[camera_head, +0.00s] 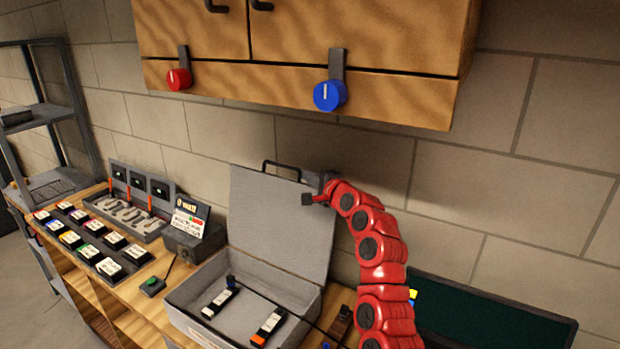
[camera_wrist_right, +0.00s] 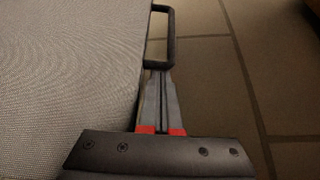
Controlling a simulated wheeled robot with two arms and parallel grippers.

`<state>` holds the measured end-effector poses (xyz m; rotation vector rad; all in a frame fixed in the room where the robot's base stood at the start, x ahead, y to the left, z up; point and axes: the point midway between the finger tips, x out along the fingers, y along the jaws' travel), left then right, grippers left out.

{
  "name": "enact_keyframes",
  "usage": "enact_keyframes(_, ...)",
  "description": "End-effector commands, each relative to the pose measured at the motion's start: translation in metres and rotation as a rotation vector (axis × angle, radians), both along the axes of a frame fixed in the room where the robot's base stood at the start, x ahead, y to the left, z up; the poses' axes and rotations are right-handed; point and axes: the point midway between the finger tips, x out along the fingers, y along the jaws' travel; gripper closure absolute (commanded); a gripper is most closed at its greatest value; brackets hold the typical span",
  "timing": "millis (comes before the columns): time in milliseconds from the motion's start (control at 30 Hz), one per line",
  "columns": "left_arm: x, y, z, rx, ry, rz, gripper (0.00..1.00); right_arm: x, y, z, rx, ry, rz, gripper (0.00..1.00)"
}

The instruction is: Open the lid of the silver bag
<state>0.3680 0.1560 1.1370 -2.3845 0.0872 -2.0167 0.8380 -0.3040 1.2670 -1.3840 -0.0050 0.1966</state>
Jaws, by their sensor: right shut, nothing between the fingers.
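The silver bag is a grey case standing open on the wooden bench. Its lid (camera_head: 270,225) stands upright against the brick wall, and its base (camera_head: 190,332) lies below with the inside showing. A black handle (camera_head: 283,165) is on the lid's top edge; it also shows in the right wrist view (camera_wrist_right: 171,40). My right gripper (camera_head: 312,196) is at the lid's upper right corner, just right of the handle. In the right wrist view its fingers (camera_wrist_right: 154,80) are together with nothing held, beside the lid's edge. My left gripper is not in view.
Two dark devices, one with a blue end (camera_head: 220,302) and one with an orange end (camera_head: 268,327), lie in the base. A wooden cabinet (camera_head: 300,85) hangs above.

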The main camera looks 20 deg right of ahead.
Motion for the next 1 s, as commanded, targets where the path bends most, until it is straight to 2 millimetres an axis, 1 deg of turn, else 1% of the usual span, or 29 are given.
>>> enact_keyframes(33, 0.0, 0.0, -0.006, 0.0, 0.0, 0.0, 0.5, -0.002, 0.007, -0.003, -0.008, -0.012, 0.004, 1.0)
enact_keyframes(300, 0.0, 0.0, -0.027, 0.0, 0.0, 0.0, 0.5, -0.024, 0.032, 0.003, -0.099, -0.086, 0.001, 1.0)
enact_keyframes(433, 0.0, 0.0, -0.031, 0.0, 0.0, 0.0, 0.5, -0.031, 0.04, 0.006, -0.131, -0.106, 0.0, 1.0)
enact_keyframes(1000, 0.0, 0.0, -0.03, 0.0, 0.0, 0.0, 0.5, -0.036, 0.04, 0.01, -0.141, -0.112, -0.002, 1.0)
